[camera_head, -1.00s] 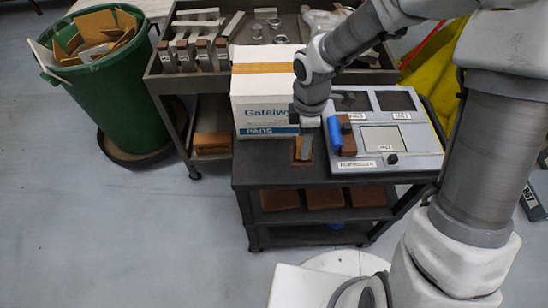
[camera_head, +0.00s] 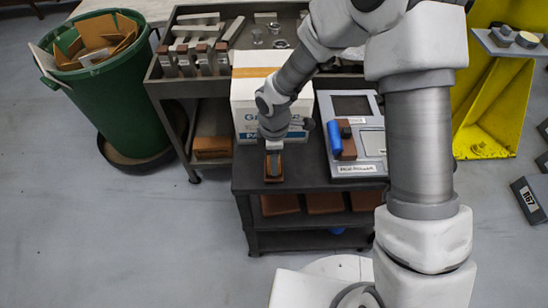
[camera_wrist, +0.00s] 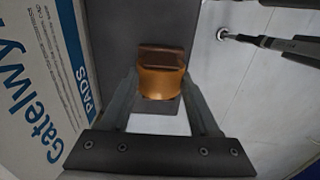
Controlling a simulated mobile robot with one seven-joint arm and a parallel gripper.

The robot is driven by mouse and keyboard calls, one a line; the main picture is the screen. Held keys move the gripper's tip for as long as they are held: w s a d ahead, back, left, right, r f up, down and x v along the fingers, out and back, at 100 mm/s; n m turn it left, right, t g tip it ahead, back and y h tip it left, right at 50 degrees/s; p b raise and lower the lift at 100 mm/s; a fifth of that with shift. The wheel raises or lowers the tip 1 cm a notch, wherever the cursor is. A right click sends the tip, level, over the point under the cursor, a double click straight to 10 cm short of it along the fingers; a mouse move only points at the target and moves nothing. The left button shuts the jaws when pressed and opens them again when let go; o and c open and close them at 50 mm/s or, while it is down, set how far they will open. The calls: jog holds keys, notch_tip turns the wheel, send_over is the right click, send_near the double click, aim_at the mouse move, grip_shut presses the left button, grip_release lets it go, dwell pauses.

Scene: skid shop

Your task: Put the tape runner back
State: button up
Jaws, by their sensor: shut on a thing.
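My gripper (camera_head: 273,160) is shut on an orange-brown block-like thing (camera_wrist: 161,82) with a darker brown top part. In the head view it is low over the cart's dark top, just in front of the white carton; whether it touches the top cannot be told. I cannot tell for sure whether it is the tape runner. A grey board (camera_head: 328,155) with framed panels and small labels lies to the right on the cart (camera_head: 305,180). A blue cylinder (camera_head: 334,137) beside a brown block (camera_head: 347,142) rests on the board's left part. My arm hides the board's right side.
The white carton (camera_head: 243,118) stands just behind my gripper; it also shows at the left of the wrist view (camera_wrist: 45,90). A tool cart (camera_head: 165,88) and a green bin (camera_head: 125,95) stand to the left. A yellow stand (camera_head: 492,110) is at right. Floor in front is clear.

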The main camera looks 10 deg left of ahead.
jog(key=shift+f, duration=0.15)
jog(key=o, duration=1.2)
notch_tip(320, 180, up, 12)
jog(key=shift+r+p, duration=0.2)
jog(key=shift+p, duration=0.1)
